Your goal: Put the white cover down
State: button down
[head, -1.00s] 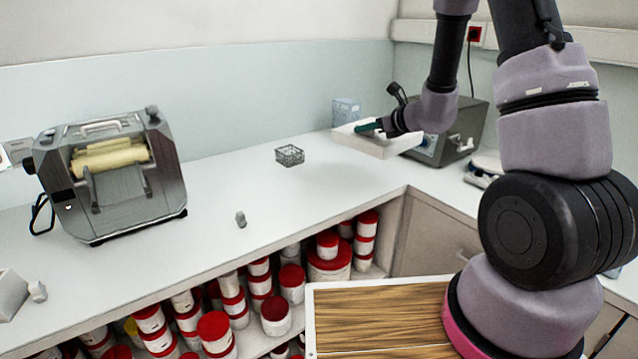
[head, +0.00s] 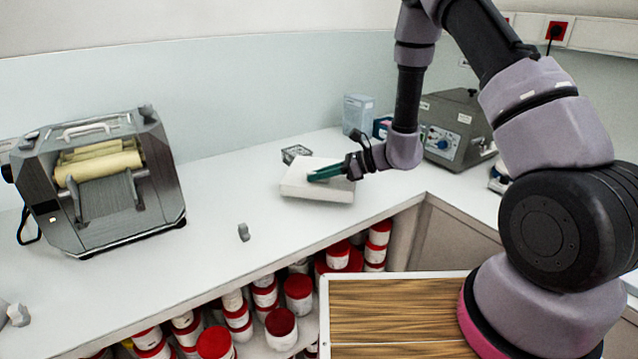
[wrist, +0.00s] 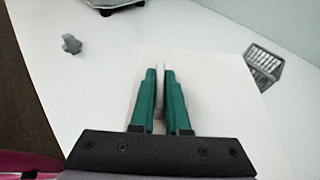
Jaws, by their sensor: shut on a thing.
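The white cover (head: 318,190) is a flat, pale, box-like piece over the counter, in front of the wire basket in the head view. My gripper (head: 325,173) has green fingers and is shut on the cover at its top. In the wrist view the cover (wrist: 215,105) spreads under my gripper (wrist: 160,85), whose two fingers close on a thin ridge or handle. I cannot tell whether the cover's underside touches the counter.
The wire basket (head: 295,153) stands just behind the cover. A small grey piece (head: 244,232) lies on the counter (head: 215,205) to the left. The roller mill (head: 98,180) stands further left. A grey box machine (head: 452,128) and a blue-white carton (head: 357,114) are at the back right.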

jog(key=shift+f, duration=1.3)
jog(key=c, duration=0.9)
grip_release()
jog(key=shift+f, duration=0.1)
